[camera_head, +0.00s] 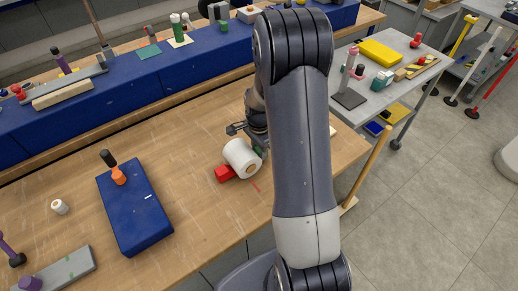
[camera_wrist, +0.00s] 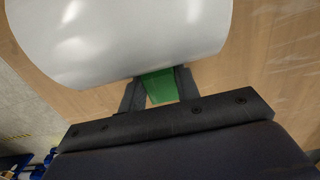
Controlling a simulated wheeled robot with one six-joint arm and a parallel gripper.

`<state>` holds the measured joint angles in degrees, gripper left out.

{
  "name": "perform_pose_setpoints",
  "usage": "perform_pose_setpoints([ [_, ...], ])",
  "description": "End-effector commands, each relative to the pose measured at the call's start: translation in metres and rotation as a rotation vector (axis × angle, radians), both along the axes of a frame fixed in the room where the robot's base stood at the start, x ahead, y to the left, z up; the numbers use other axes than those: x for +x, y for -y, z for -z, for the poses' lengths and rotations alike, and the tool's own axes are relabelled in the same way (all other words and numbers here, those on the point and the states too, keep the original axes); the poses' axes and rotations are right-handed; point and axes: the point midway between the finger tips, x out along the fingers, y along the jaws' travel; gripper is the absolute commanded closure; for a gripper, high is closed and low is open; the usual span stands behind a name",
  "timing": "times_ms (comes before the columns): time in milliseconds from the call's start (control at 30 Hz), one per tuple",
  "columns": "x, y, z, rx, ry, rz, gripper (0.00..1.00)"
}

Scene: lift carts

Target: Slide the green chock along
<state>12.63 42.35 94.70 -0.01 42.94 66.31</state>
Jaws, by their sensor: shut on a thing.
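The green chock (camera_wrist: 160,87) is between the two fingers of my gripper (camera_wrist: 158,78) in the wrist view, and the gripper is shut on it. Its far end goes out of sight at the edge of a big white roll (camera_wrist: 120,40). My gripper is at the roll's right side there, mostly hidden by my arm, with only a little green showing.
A blue box (camera_head: 135,215) with an orange-and-black item on it lies at the left of the wooden table (camera_head: 195,125). A small white roll (camera_head: 60,207) stands farther left. The wood between the blue box and the red block is clear. A grey cart (camera_head: 370,95) stands at the right.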

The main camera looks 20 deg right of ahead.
Motion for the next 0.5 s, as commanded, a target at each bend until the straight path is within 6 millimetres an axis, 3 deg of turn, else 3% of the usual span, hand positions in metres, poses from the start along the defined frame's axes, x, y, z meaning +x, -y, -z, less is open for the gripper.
perform_pose_setpoints([
  [500, 0.007, 0.034, 0.000, 0.000, 0.000, 0.002, 0.93],
])
